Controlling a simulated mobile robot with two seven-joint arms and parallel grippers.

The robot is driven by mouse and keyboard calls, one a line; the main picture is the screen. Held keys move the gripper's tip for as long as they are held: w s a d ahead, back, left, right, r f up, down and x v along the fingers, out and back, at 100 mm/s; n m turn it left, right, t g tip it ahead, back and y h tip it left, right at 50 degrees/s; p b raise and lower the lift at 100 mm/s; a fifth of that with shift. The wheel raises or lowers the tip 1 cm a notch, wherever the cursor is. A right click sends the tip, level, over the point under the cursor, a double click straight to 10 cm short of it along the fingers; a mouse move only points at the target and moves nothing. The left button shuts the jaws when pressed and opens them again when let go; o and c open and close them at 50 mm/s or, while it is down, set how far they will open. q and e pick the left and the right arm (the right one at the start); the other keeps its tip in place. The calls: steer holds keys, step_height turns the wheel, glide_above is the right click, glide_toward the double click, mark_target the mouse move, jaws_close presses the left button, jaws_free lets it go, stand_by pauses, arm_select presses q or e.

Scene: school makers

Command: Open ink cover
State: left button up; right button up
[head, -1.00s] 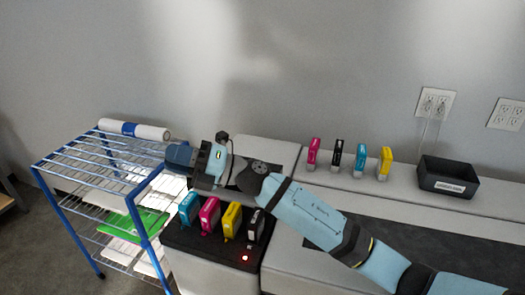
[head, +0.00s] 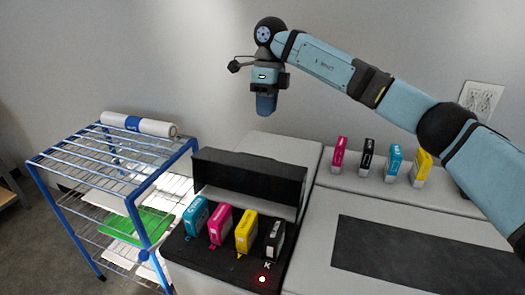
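The ink cover (head: 248,178) is a black panel standing raised behind the ink bay at the left end of the printer (head: 310,228). In the bay stand a cyan cartridge (head: 196,215), a magenta cartridge (head: 220,223), a yellow cartridge (head: 246,231) and a black cartridge (head: 275,239). A red light (head: 262,279) glows in front of them. My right gripper (head: 265,104) points down above and behind the cover, apart from it. Its fingers look like one blue block, so I cannot tell their opening. My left gripper is out of view.
A blue wire rack (head: 115,165) with a white roll (head: 139,124) on top and papers below stands at the left. Spare magenta (head: 339,153), black (head: 366,155), cyan (head: 393,161) and yellow (head: 422,165) cartridges stand on the back ledge, near my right arm.

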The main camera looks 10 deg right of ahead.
steer(key=f, duration=0.4)
steer(key=s+a+f+p, duration=0.1)
steer(key=f, duration=0.3)
steer(key=f+p, duration=0.1)
steer(key=f, duration=0.3)
steer(key=shift+s+a, duration=0.15)
steer(key=shift+s, duration=0.2)
jaws_close()
